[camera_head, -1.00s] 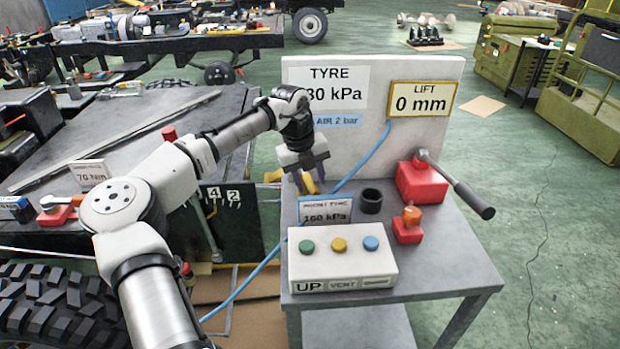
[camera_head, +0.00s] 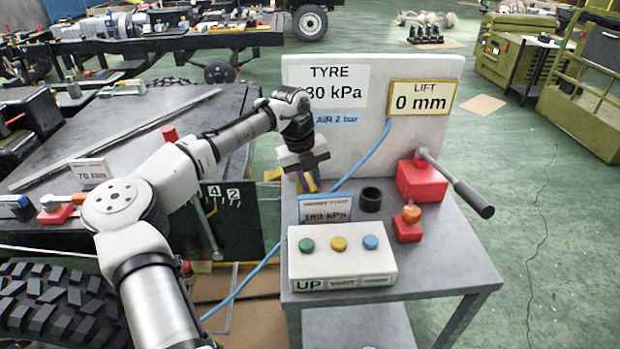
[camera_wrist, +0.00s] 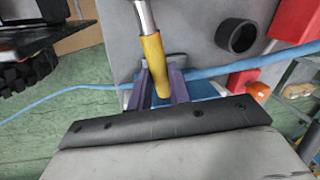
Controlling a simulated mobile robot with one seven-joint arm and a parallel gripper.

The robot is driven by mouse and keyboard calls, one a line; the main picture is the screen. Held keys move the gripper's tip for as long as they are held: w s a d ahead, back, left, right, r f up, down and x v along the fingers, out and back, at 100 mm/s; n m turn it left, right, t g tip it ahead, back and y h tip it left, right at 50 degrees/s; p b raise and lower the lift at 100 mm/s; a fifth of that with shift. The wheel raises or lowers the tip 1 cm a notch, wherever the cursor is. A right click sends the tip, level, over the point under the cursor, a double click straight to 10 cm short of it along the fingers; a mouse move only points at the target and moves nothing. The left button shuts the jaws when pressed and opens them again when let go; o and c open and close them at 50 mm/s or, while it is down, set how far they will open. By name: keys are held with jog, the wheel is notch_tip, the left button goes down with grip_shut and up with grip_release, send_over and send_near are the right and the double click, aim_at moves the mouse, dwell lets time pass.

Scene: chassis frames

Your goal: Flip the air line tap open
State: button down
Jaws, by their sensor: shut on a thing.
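My gripper (camera_wrist: 157,92) is shut on a yellow handle (camera_wrist: 153,58), whose silver shaft (camera_wrist: 145,15) runs out of the top of the wrist view. What the shaft's far end joins is hidden. In the head view my gripper (camera_head: 308,183) is low over the back left of the grey cart (camera_head: 440,265). The blue air line (camera_head: 375,150) runs down the white panel behind it, and crosses beside the handle in the wrist view (camera_wrist: 215,70). A small red block with an orange knob (camera_head: 411,213) stands on the cart; I cannot tell which part is the tap.
A black cup (camera_head: 370,200) and a button box (camera_head: 340,270) stand on the cart. A red block (camera_head: 420,182) carries a long lever (camera_head: 462,190) jutting past the right edge. The white panel (camera_head: 425,135) rises behind. A large tyre (camera_head: 60,305) is at lower left.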

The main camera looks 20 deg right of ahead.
jog(key=shift+r+p, duration=0.15)
jog(key=shift+p, duration=0.15)
jog(key=shift+a+m+p, duration=0.1)
jog(key=shift+m+p, duration=0.25)
jog(key=shift+m, duration=0.05)
jog(key=shift+a+m+p, duration=0.3)
jog(key=shift+p, duration=0.35)
jog(key=shift+w+a+m+g+p, duration=0.25)
jog(key=shift+a+m+g+p, duration=0.1)
jog(key=shift+a+m, duration=0.4)
jog(key=c, duration=1.3)
grip_release()
